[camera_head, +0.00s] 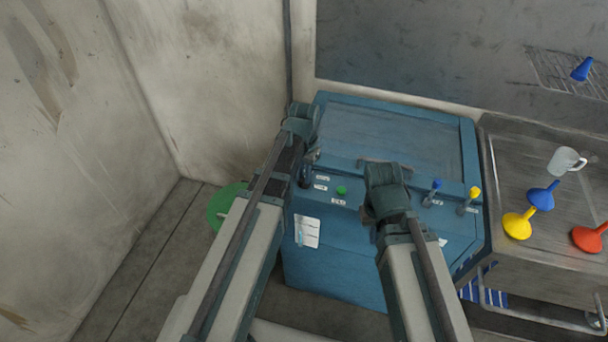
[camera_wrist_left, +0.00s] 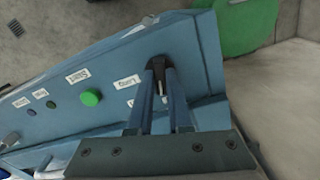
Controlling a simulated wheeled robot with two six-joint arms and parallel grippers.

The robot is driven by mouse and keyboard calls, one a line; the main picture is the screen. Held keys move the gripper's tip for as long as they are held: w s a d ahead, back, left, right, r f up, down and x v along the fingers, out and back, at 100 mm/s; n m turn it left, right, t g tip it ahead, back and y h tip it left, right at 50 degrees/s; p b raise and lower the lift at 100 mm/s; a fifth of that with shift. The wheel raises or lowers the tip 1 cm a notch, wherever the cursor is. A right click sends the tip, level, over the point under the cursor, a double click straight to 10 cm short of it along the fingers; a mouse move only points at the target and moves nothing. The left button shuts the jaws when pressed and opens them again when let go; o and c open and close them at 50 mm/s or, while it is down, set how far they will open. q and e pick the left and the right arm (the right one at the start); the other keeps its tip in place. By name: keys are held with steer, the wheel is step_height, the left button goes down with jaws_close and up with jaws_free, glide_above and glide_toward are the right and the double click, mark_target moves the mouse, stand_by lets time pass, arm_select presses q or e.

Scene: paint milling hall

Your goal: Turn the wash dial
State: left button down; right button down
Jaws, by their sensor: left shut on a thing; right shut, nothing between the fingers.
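The dark dial (camera_wrist_left: 159,63) sits on the blue machine's sloped front panel, near the panel's end. In the left wrist view, the two fingers of my left gripper (camera_wrist_left: 160,75) are shut on it, one on each side, and cover much of it. A pale strip shows between the fingers. In the head view, my left gripper (camera_head: 307,176) reaches down to the panel's left end, and the dial is mostly hidden there. My right gripper (camera_head: 368,212) is over the panel's middle, shut and empty, its fingers largely hidden by its wrist.
A green button (camera_head: 342,190) is right of the dial on the blue machine (camera_head: 350,270). Blue and yellow levers (camera_head: 469,200) stand farther right. A metal bench (camera_head: 500,160) carries funnels and a white jug (camera_head: 566,161). A wall and green round object (camera_head: 222,207) are left.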

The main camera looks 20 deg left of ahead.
arm_select(q)
steer(key=shift+n, duration=1.5)
steer(key=c, duration=0.8)
jaws_free()
steer(key=shift+c, duration=0.2)
steer(key=shift+r, duration=0.15)
step_height(320, 180, up, 14)
steer(key=p, duration=1.4)
steer(key=shift+f, duration=0.2)
